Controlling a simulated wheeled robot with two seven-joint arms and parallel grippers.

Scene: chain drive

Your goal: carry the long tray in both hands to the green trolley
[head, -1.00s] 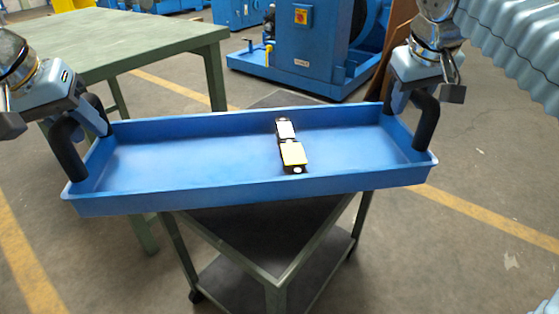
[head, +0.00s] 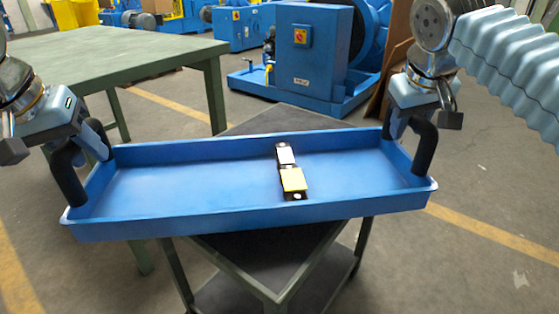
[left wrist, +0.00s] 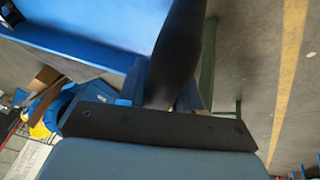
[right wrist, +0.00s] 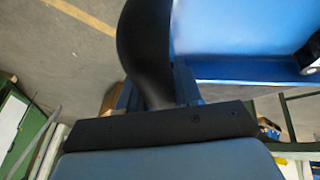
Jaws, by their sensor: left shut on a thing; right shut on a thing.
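The long blue tray (head: 200,228) spans the middle of the head view, roughly level, with a black handle at each end. My left gripper (head: 90,140) is shut on the left handle (head: 68,178), which also fills the middle of the left wrist view (left wrist: 178,45). My right gripper (head: 408,122) is shut on the right handle (head: 425,150), also seen in the right wrist view (right wrist: 143,45). A black piece with a white and a yellow block (head: 292,180) lies in the tray. The green-framed trolley (head: 262,243) with a dark top stands beneath; the tray hides much of it, and I cannot tell whether they touch.
A green table (head: 120,62) stands at the back left, close to the tray's left end. A blue machine (head: 315,50) stands behind the trolley. Grey floor with yellow lines (head: 480,225) is open at the right.

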